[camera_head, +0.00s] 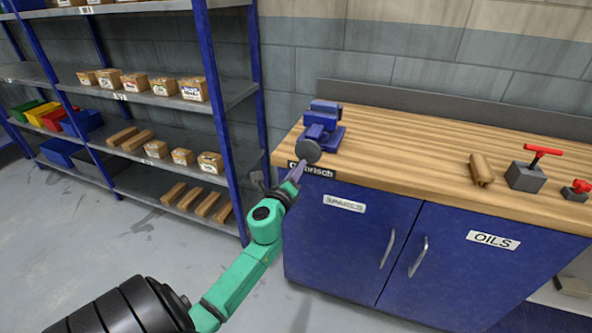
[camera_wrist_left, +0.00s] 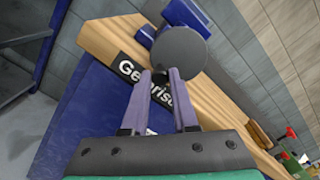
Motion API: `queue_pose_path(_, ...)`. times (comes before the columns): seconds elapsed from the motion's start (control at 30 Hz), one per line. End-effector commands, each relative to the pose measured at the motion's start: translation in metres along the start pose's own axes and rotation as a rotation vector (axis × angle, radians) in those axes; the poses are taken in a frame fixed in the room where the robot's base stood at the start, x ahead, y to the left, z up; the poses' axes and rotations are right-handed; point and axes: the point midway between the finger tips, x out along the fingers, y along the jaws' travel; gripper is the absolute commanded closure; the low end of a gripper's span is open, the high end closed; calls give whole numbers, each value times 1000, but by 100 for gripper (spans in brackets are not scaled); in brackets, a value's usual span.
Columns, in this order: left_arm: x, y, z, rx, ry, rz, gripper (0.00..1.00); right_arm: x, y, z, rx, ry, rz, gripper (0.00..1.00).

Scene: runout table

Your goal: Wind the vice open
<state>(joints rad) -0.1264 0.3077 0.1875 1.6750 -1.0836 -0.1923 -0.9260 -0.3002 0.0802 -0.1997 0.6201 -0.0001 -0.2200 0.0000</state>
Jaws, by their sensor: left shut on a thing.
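The blue vice (camera_head: 322,122) stands on the left end of the wooden bench top. A round dark grey disc (camera_head: 308,151) sits at its front, facing me. In the left wrist view the disc (camera_wrist_left: 179,52) hides much of the blue vice body (camera_wrist_left: 186,14) behind it. My left gripper (camera_head: 300,167) is at the lower edge of the disc. In the left wrist view its two purple fingers (camera_wrist_left: 160,76) are close together at a small dark piece under the disc, shut on what looks like the vice's handle. The vice jaws are too small to judge. My right gripper is not in view.
Blue cupboard doors (camera_head: 345,240) lie below; a shelf rack (camera_head: 230,92) stands left.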

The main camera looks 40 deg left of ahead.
Motion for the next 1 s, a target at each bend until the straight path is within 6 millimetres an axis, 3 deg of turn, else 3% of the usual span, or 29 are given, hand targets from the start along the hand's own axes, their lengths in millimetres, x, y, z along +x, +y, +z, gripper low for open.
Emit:
queue_pose_path(0.13, 0, -3, -7, -253, -1, -1, 100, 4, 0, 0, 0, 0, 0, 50)
queue_pose_path(0.37, 0, -4, -7, -271, 0, -1, 100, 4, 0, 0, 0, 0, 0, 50)
queue_pose_path(0.53, 0, -10, -14, -544, -1, -1, 100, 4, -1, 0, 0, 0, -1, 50)
queue_pose_path(0.77, 0, -10, -14, -567, 0, -1, 100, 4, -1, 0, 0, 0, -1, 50)
queue_pose_path(1.0, 0, -18, -18, -870, 0, -2, 100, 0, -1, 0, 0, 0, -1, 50)
